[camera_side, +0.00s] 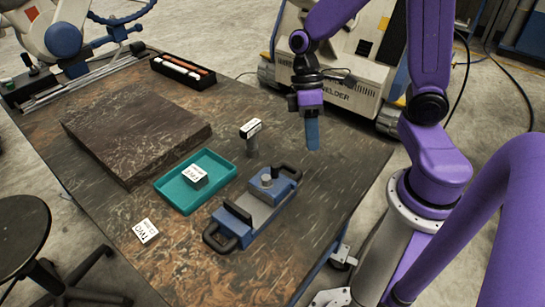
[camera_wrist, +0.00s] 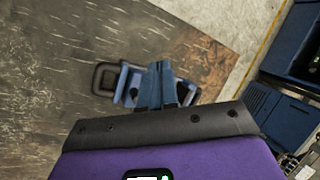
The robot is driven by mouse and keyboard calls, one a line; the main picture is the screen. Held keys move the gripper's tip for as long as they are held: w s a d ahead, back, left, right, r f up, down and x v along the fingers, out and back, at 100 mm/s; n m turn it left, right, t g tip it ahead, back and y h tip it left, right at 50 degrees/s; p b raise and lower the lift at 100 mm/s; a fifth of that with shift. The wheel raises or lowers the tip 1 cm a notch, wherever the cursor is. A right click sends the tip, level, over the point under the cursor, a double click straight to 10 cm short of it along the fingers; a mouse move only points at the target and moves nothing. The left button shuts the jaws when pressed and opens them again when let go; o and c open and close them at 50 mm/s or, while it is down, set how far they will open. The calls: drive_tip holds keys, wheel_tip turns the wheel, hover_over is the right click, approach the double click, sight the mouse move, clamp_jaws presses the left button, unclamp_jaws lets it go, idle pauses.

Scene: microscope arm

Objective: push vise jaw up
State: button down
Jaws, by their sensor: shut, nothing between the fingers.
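The blue and grey vise (camera_side: 255,208) lies on the table near its right edge in the side view, with a black loop handle at each end. A grey jaw or slide plate runs along its middle, with a round grey knob near the far end. My gripper (camera_side: 312,134) is above and beyond the vise's far end, its blue fingers shut and pointing down, apart from the vise. In the wrist view the shut fingers (camera_wrist: 157,84) cover much of the vise (camera_wrist: 123,86), so its jaw is mostly hidden there.
A teal tray (camera_side: 165,187) holding a labelled block (camera_side: 194,177) stands left of the vise. An upright post with a labelled block (camera_side: 250,129) stands behind it. Another labelled block (camera_side: 145,231) lies front left. A dark slab (camera_side: 135,130) covers the table's left middle.

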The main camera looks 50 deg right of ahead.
sight(250, 180)
drive_tip(key=w+d+f+m+t+y, duration=0.4)
drive_tip(key=w+d+f+m+y, duration=0.3)
drive_tip(key=w+d, duration=0.55)
drive_tip(key=shift+h, duration=0.3)
drive_tip(key=x, duration=1)
drive_tip(key=shift+s+d+f, duration=0.1)
drive_tip(key=shift+s+f, duration=0.15)
drive_tip(key=shift+a, duration=2)
drive_tip(key=a, duration=0.8)
